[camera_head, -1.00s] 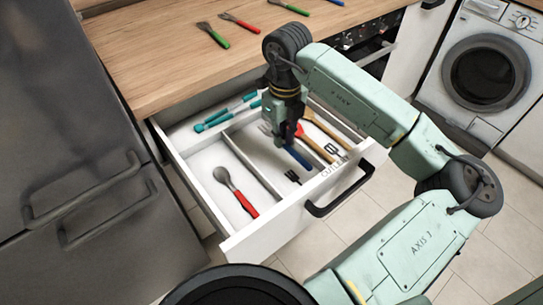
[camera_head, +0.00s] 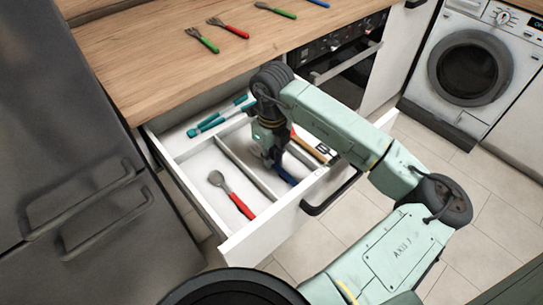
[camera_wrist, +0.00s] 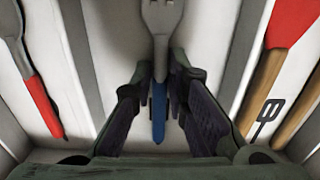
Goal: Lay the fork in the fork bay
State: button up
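The fork (camera_wrist: 158,112) has a grey head and a blue handle. In the wrist view it lies lengthwise over the pale floor of a middle drawer compartment, its head pointing away from me. My gripper (camera_wrist: 160,78) is around the fork near the top of its handle, a fingertip close on each side, and looks shut on it. In the head view my gripper (camera_head: 271,157) is down inside the open drawer, with the blue handle (camera_head: 286,174) showing beside it. Whether the fork touches the compartment floor I cannot tell. The drawer markings are mostly hidden there.
A red-handled spoon (camera_head: 231,196) lies in the left compartment. Teal-handled utensils (camera_head: 215,121) lie at the back. Red and wooden utensils (camera_head: 308,147) are in the compartment on the right. Dividers (camera_head: 243,167) flank my gripper. More utensils lie on the worktop (camera_head: 150,75).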

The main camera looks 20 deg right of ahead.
jog(key=o, duration=0.4)
jog(key=shift+r, duration=0.2)
notch_tip(320, 180, up, 12)
jog(key=b, duration=0.2)
jog(key=shift+b, duration=0.3)
jog(key=shift+s, duration=0.1)
